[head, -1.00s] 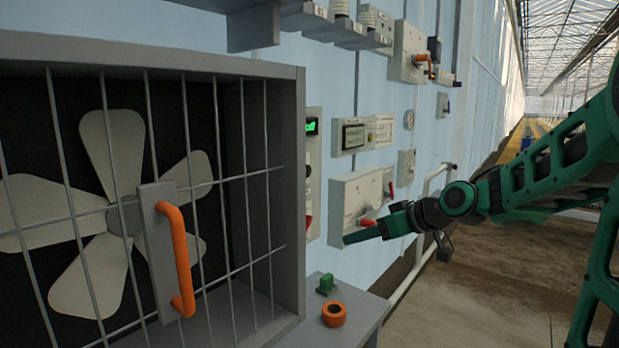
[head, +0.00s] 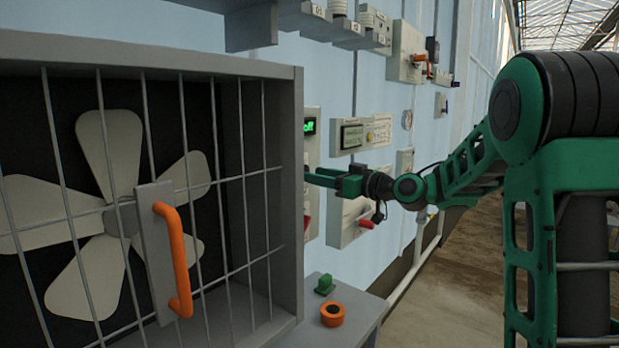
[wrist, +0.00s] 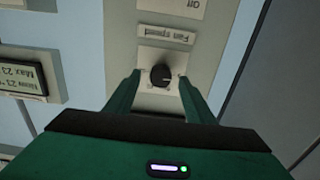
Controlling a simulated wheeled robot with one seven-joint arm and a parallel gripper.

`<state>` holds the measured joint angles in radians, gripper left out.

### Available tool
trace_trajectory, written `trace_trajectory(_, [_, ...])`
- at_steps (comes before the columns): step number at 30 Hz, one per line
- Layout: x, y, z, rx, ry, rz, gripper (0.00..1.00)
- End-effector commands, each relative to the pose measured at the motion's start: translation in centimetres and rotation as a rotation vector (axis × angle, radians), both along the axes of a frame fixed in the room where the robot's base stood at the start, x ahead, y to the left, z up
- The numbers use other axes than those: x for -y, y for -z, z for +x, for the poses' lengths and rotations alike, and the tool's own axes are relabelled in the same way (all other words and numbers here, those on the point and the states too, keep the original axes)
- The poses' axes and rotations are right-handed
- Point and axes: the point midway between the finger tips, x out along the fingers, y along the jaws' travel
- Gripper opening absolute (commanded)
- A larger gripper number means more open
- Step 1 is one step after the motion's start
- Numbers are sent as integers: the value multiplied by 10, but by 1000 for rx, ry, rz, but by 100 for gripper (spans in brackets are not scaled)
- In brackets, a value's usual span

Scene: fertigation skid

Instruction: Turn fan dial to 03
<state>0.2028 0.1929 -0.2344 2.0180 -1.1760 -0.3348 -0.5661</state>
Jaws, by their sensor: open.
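The fan dial is a small round black knob (wrist: 161,76) on a pale panel, under an upside-down "Fan speed" label (wrist: 166,37) in the wrist view. My gripper (wrist: 159,82) is open, with one green finger on each side of the knob in that view. I cannot tell whether either finger touches it. In the head view my gripper (head: 322,177) reaches the fan panel (head: 312,148), where a green-lit display (head: 310,126) shows. The knob is hidden there behind the fan housing edge and the gripper. The pointer's number cannot be read.
The caged fan housing (head: 299,200) with an orange handle (head: 175,260) stands close left of the panel. A display box (head: 352,137) and a box with a red lever (head: 366,223) are to its right. An orange ring (head: 332,314) and green block (head: 325,284) lie on the ledge below.

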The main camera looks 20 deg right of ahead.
Motion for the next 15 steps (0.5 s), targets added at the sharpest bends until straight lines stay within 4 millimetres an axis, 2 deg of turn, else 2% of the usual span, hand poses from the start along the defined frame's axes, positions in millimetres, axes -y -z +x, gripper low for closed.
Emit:
trace_trajectory(6, [-16,0,20,0,-1,1,49])
trace_trajectory(15, [-19,0,26,0,0,0,49])
